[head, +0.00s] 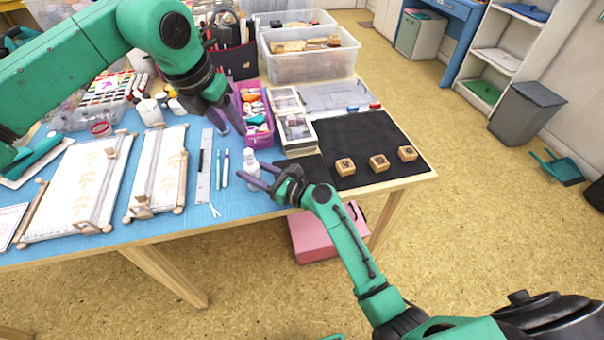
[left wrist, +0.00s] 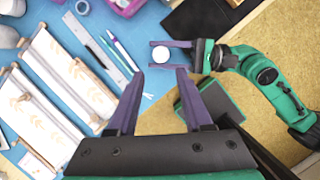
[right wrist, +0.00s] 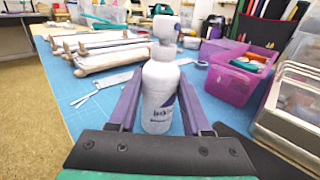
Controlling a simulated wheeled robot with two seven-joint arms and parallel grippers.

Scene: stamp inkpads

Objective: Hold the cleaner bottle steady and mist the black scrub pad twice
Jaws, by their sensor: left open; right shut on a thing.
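The cleaner bottle (head: 250,161) is white with a spray head and stands upright on the blue mat. In the right wrist view the bottle (right wrist: 159,95) stands between the fingers of my right gripper (head: 257,175), which is shut on its body. My left gripper (head: 228,117) is open and empty, above and behind the bottle. In the left wrist view the bottle's top (left wrist: 162,54) shows beyond the left fingertips. A small flat black pad (head: 312,169), seemingly the scrub pad, lies right of the bottle, beside a larger black mat.
The larger black mat (head: 352,134) holds three wooden stamps (head: 379,163). A purple bin (head: 256,118) stands behind the bottle, with photo-topped boxes (head: 297,130) beside it. Pens (head: 225,168), a ruler (head: 205,165) and wooden-rod racks (head: 158,175) lie to the left.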

